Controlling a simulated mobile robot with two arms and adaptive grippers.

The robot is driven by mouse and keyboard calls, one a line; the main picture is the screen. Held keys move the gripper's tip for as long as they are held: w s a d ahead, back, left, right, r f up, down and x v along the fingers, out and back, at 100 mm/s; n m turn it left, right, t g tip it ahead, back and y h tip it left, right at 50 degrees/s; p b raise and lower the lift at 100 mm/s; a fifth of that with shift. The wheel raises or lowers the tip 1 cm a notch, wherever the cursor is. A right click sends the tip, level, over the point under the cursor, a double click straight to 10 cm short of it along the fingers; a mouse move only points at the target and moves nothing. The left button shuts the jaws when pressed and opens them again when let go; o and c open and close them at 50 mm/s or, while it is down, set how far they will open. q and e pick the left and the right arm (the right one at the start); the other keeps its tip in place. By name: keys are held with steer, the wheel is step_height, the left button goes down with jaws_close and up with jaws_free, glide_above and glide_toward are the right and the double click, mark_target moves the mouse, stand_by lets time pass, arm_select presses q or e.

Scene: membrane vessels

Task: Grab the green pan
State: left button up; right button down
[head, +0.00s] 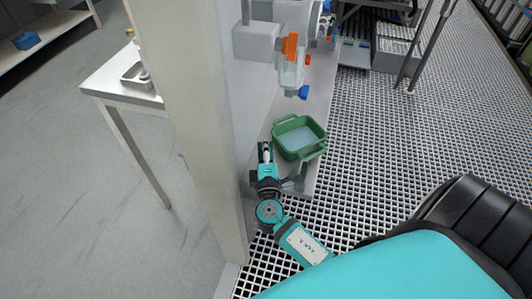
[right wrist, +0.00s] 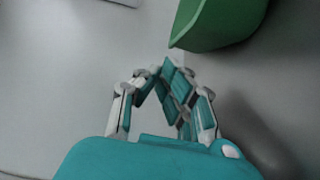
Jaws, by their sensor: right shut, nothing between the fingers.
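The green pan (head: 313,151) is a rectangular tub with a handle at each end and a pale inside. It rests on a narrow grey bench beside the pillar in the head view. My right gripper (head: 265,150) is just left of the pan, near the wall, shut and empty. In the right wrist view my right gripper's fingers (right wrist: 166,72) meet at their tips, and the pan's corner (right wrist: 225,22) is just beyond them at the upper right. I cannot tell whether they touch. My left gripper is not in view.
A pale pillar (head: 190,110) stands close on the left of my right arm. Equipment with an orange part (head: 291,46) and a clear vessel (head: 290,76) hangs behind the pan. A white table (head: 110,88) stands left. Open grating floor (head: 370,150) lies to the right.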

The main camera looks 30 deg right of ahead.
mark_target(272, 139)
steer(key=x, duration=0.2)
steer(key=shift+w+d, duration=0.2)
steer(key=shift+w, duration=0.15)
steer(key=shift+w+d, duration=0.15)
steer(key=shift+w, duration=0.15)
steer(key=shift+w+d, duration=0.1)
steer(key=shift+s+d+f, duration=0.2)
steer(key=shift+s+d, duration=0.3)
steer(key=shift+s, duration=0.05)
steer(key=shift+s+d+b, duration=0.2)
steer(key=shift+s+b, duration=0.05)
steer(key=shift+b, duration=0.05)
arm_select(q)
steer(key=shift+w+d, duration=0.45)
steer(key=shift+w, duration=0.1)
arm_select(e)
steer(key=shift+r, duration=0.15)
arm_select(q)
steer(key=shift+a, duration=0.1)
